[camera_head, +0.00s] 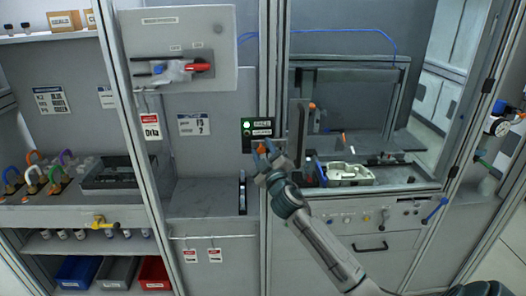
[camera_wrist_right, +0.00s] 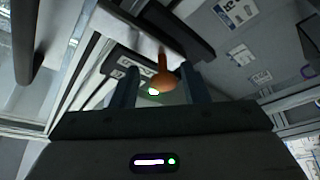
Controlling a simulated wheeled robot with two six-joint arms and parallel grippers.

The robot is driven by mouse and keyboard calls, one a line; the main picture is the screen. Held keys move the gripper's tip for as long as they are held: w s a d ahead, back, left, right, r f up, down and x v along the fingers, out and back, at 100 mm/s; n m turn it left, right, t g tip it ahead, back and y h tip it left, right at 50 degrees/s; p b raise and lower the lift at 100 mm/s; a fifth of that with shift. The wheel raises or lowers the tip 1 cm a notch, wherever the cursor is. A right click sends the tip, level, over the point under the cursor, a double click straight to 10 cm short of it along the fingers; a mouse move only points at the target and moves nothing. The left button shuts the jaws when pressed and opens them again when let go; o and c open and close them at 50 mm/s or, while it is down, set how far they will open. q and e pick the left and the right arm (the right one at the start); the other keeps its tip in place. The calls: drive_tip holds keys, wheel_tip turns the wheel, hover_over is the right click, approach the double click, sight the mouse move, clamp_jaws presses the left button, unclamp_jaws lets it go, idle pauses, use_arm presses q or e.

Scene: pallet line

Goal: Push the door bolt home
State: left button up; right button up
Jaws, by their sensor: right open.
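The door bolt's orange knob (camera_head: 261,149) shows at the edge of the cabinet door, just below a small dark panel with a green light. My right gripper (camera_head: 265,153) is at the knob, its arm coming up from the lower right. In the right wrist view the orange knob (camera_wrist_right: 163,76) on its stem lies between the two dark fingers of my open gripper (camera_wrist_right: 160,88). I cannot tell whether either finger touches it. The bolt's bar is mostly hidden. My left gripper is not in view.
A dark vertical door handle (camera_head: 298,130) stands close to the right of my gripper. The dark panel (camera_head: 257,128) is just above it. A glazed enclosure with a pale tray (camera_head: 348,174) is at the right. Shelves with colored bins (camera_head: 153,272) are at the left.

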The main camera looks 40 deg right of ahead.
drive_tip(key=b+v, duration=0.4)
drive_tip(key=v, duration=0.6)
drive_tip(key=shift+s, duration=0.25)
drive_tip(key=shift+d+f, duration=0.1)
drive_tip(key=shift+f, duration=0.05)
